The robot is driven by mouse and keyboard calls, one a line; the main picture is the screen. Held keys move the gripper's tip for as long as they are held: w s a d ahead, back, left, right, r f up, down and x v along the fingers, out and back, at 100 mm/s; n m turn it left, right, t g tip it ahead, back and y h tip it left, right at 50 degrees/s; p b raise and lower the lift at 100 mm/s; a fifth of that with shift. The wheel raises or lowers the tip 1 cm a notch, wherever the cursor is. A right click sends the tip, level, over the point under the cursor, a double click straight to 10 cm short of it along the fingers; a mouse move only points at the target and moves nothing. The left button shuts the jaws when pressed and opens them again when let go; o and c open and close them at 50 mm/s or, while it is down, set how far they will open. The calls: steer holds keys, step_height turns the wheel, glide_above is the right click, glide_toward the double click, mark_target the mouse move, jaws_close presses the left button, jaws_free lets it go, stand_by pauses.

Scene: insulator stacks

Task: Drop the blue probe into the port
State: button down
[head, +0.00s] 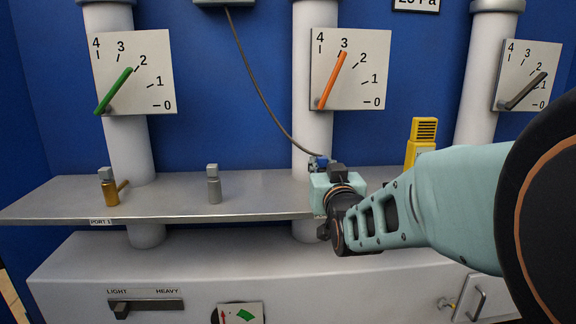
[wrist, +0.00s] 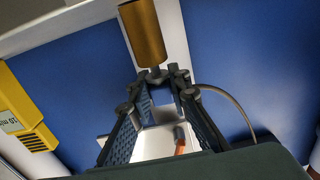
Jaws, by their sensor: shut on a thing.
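My gripper (head: 322,172) is over the shelf, in front of the middle pipe. In the wrist view my gripper (wrist: 165,77) has its fingertips close together at a dark piece, and the cable meets them there. A brass cylinder (wrist: 143,35) lies just beyond the fingertips; I cannot tell whether it is a separate fitting. Much of the probe is hidden. A PORT 1 label (head: 101,222) is on the shelf's front edge at left.
The metal shelf (head: 255,207) carries a brass fitting (head: 109,190) and a grey fitting (head: 213,188), left of my gripper. A yellow device (head: 421,142) stands right of it. Pipes with gauges rise behind. The cable (head: 257,88) hangs from a box (head: 223,2).

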steer(key=shift+f+b, duration=0.65)
steer(key=shift+b, duration=0.1)
steer(key=c, duration=1.7)
jaws_free()
steer(key=shift+c, duration=0.2)
steer(key=shift+r, duration=0.1)
step_height(320, 180, up, 6)
steer(key=p, duration=0.7)
steer(key=shift+r+p, duration=0.2)
steer(key=shift+p, duration=1.2)
steer(key=shift+p, duration=0.55)
